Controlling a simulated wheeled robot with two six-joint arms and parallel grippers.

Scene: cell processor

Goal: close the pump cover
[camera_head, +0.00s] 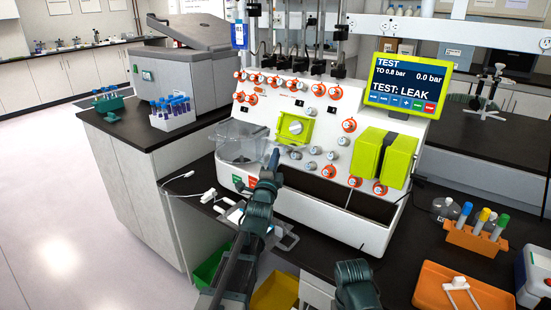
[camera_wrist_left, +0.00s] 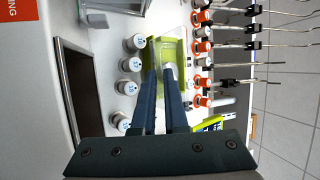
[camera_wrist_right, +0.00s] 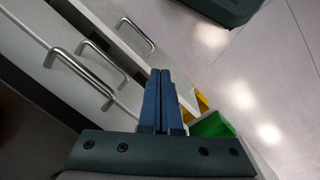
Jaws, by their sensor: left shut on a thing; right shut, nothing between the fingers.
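The yellow-green pump (camera_head: 293,128) with a pale round knob sits on the white machine's front panel. In the left wrist view, the yellow-green pump (camera_wrist_left: 181,45) lies straight beyond my fingers. My left gripper (camera_head: 274,157) is at the pump's lower left in the head view, fingers pointing up toward the panel. It is shut on what seems to be the pump cover, a thin clear part that hardly shows between the fingers. My right gripper (camera_wrist_right: 160,75) is shut and empty, low in front of the bench.
Orange-ringed knobs (camera_head: 348,125) and white knobs (camera_wrist_left: 131,65) surround the pump. A clear bowl (camera_head: 238,150) is at its left, and large yellow-green blocks (camera_head: 367,152) at its right. Drawer handles (camera_wrist_right: 97,69) and a green bin (camera_wrist_right: 211,125) show near my right gripper.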

